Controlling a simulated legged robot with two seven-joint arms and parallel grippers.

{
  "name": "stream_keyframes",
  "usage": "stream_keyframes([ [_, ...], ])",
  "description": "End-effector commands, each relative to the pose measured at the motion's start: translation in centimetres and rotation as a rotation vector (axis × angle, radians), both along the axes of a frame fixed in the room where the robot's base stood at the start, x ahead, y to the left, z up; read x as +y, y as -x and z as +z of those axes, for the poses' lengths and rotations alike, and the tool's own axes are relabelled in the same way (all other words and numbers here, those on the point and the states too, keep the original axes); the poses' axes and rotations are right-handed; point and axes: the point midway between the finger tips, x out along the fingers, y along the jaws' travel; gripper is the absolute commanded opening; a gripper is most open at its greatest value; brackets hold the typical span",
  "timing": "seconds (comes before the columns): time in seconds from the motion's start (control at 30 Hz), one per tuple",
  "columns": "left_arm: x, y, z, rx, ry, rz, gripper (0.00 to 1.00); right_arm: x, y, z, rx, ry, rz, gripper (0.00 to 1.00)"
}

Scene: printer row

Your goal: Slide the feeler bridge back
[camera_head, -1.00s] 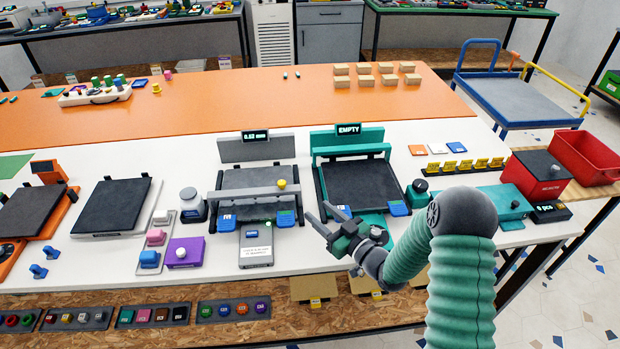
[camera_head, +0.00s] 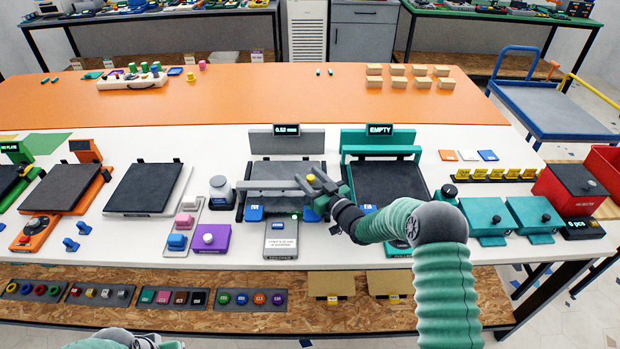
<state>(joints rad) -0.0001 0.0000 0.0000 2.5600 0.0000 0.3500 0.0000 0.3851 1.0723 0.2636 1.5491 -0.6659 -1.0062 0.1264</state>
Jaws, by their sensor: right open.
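The feeler bridge (camera_head: 262,185) is a grey bar lying across the grey printer's dark bed (camera_head: 288,170). A yellow knob (camera_head: 311,178) stands near its right end. My right gripper (camera_head: 309,180) is open, with its fingertips at the yellow knob, seemingly on either side of it; I cannot tell whether they touch it. The gripper and wrist hide the bridge's right end. The grey printer's display (camera_head: 286,130) reads about 0.52 mm. A bit of my left arm shows at the bottom left edge; its jaw state cannot be made out.
A teal printer (camera_head: 388,147) marked EMPTY stands just right, partly behind my right arm. A grey box with a label (camera_head: 281,240) sits in front of the grey printer.

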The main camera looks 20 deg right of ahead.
Motion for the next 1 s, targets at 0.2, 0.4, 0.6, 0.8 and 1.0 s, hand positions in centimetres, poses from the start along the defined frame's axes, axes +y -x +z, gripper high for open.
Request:
stream_keyframes([
  [0.2, 0.00, 0.00, 0.00, 0.000, 0.000, 0.000, 0.69, -0.10, 0.03, -0.03, 0.000, -0.001, 0.000, 0.30],
  [0.4, 0.00, 0.00, 0.00, 0.000, 0.000, 0.000, 0.69, -0.13, 0.04, -0.05, 0.000, -0.001, -0.001, 0.03],
  [0.6, 0.00, 0.00, 0.00, 0.000, 0.000, 0.000, 0.69, -0.19, 0.06, -0.09, 0.001, 0.000, -0.002, 0.00],
  [0.8, 0.00, 0.00, 0.00, 0.000, 0.000, 0.000, 0.69, -0.20, 0.06, -0.11, 0.002, 0.001, -0.002, 0.00],
  [1.0, 0.00, 0.00, 0.00, 0.000, 0.000, 0.000, 0.69, -0.20, 0.07, -0.13, 0.002, 0.001, -0.002, 0.00],
])
